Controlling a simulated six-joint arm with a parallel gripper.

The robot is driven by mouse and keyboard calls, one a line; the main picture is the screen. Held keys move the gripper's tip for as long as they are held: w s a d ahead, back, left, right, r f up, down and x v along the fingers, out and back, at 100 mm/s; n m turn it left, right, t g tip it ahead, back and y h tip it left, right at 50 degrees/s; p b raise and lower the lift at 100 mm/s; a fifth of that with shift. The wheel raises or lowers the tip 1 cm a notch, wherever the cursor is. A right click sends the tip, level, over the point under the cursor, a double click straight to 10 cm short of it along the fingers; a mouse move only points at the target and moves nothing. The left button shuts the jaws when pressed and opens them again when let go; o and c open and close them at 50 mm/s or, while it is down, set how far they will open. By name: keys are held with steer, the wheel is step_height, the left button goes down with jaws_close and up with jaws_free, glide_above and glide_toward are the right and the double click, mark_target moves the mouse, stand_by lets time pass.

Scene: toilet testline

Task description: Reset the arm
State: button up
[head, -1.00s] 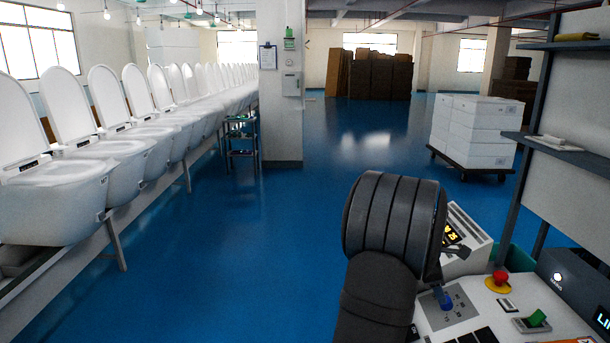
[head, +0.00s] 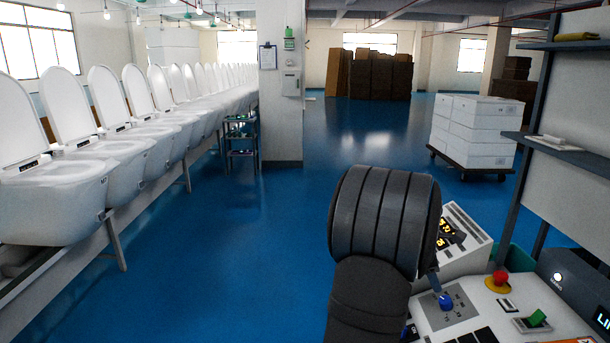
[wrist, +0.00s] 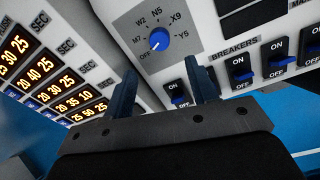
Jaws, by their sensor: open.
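My gripper (wrist: 160,92) shows in the wrist view with its two blue fingers apart and nothing between them. It is above the control panel, near the blue rotary knob (wrist: 159,39), and looks apart from it. The knob's pointer is toward the OFF mark at the lower left. In the head view the knob (head: 446,301) also shows on the panel.
Breaker switches (wrist: 242,70) line the panel beside the knob. An amber timer display (wrist: 60,80) is at left. A red emergency button (head: 500,279) and a green switch (head: 537,319) sit on the panel. A row of toilets (head: 130,145) stands at left; blue floor (head: 240,240) is open between.

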mark_target(444, 300)
steer(key=x, duration=1)
steer(key=m, duration=0.3)
steer(key=shift+r, duration=0.1)
steer(key=m, duration=0.5)
steer(key=shift+w+m, duration=0.1)
steer(key=shift+m, duration=0.2)
steer(key=m, duration=0.4)
steer(key=shift+g, duration=0.3)
steer(key=m, duration=0.4)
steer(key=shift+m, duration=0.3)
